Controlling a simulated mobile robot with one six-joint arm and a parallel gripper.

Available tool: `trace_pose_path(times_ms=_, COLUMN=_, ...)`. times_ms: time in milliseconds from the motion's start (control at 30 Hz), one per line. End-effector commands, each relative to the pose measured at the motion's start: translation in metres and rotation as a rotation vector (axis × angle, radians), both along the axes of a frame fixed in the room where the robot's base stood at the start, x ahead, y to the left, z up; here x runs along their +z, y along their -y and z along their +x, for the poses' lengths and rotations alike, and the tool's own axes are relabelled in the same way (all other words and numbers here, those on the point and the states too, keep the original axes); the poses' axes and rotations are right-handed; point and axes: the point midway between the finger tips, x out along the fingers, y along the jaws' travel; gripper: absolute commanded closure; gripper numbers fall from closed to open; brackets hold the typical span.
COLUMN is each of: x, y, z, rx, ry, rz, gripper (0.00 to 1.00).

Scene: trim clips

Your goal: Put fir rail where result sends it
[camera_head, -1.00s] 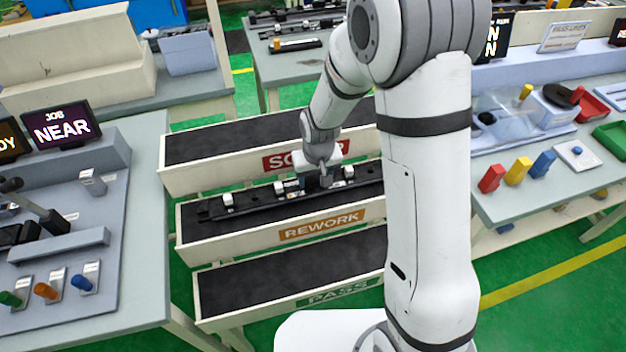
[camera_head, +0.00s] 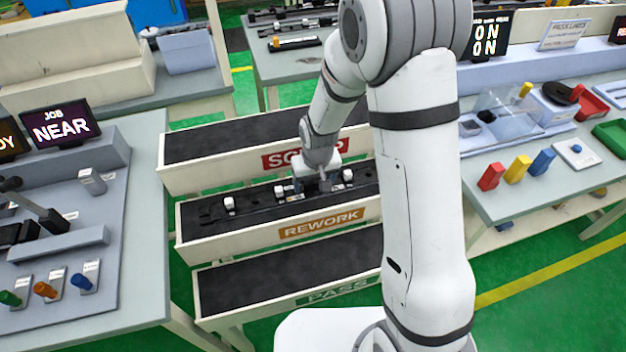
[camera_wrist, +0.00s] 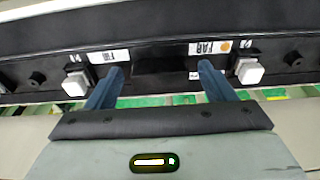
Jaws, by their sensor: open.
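The fir rail (camera_head: 255,209) is a long black strip with white clips, lying lengthwise in the REWORK tray (camera_head: 205,247). My gripper (camera_head: 322,184) is low over the rail, right of its middle. In the wrist view the rail (camera_wrist: 275,78) runs across the picture, with a white clip at each side. My gripper's two blue fingers (camera_wrist: 162,70) are apart, with the rail's dark middle section between them. A label reading FAR with an orange dot (camera_wrist: 210,47) is near the right finger; the left label is hard to read. My arm hides the rail's right end.
The SCRAP tray (camera_head: 185,182) behind and the PASS tray (camera_head: 215,308) in front look empty. A screen (camera_head: 61,124) at left reads JOB NEAR. Coloured blocks (camera_head: 516,168) stand on the right bench.

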Motion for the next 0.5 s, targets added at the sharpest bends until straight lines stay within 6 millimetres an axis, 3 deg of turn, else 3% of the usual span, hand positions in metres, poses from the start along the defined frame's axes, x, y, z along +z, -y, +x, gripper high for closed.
trace_pose_path(times_ms=233, x=0.016, y=0.000, z=-0.001, rx=0.001, ry=0.003, rz=0.001, gripper=0.24)
trace_pose_path(times_ms=500, x=0.069, y=0.002, z=-0.009, rx=0.001, ry=0.006, rz=0.001, gripper=0.24)
